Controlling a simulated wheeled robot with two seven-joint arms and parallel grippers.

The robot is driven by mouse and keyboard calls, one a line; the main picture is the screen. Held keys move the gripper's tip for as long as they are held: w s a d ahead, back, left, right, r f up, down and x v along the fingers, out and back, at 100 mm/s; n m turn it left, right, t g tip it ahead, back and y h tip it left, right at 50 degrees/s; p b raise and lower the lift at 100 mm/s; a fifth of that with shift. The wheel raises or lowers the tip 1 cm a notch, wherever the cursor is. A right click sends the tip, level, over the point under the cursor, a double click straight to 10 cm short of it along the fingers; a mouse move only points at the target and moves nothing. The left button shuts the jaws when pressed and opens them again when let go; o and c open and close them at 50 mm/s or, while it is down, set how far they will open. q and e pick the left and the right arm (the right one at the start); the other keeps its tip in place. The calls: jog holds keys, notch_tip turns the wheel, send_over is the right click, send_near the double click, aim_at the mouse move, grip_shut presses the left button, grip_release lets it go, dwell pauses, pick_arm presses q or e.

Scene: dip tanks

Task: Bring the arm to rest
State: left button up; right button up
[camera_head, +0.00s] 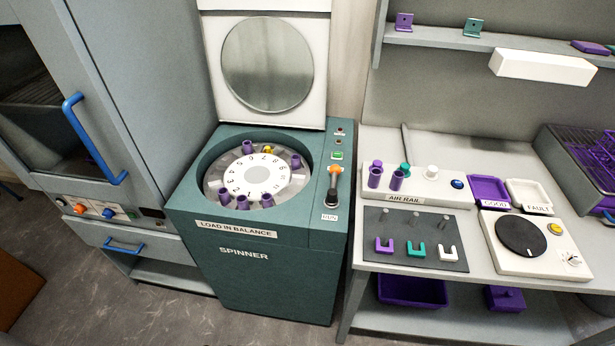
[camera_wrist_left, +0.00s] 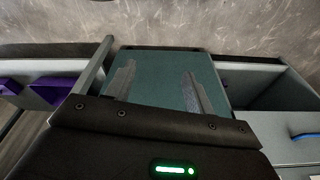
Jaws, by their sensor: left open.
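My left gripper (camera_wrist_left: 158,70) shows only in the left wrist view. Its two fingers are apart, with nothing between them. Behind them is a teal surface, which looks like the spinner's body; how far away it is I cannot tell. Neither of my arms shows in the head view. My right gripper is in no view.
The teal spinner (camera_head: 265,262) stands with its lid (camera_head: 268,65) up and several purple tubes in its rotor. A grey cabinet with a blue handle (camera_head: 95,140) is on the left. A workbench (camera_head: 590,262) with racks and trays is on the right.

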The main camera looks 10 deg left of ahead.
pick_arm(q)
jog(key=s+a+f+b, duration=0.1)
jog(key=s+f, duration=0.7)
jog(key=f, duration=0.3)
jog(key=s+a+f+g+b, duration=0.1)
jog(key=s+a+f, duration=0.1)
jog(key=s+f, duration=0.7)
jog(key=shift+s+f+g+b, duration=0.25)
jog(key=shift+f+g+b, duration=0.1)
jog(key=shift+f, duration=0.55)
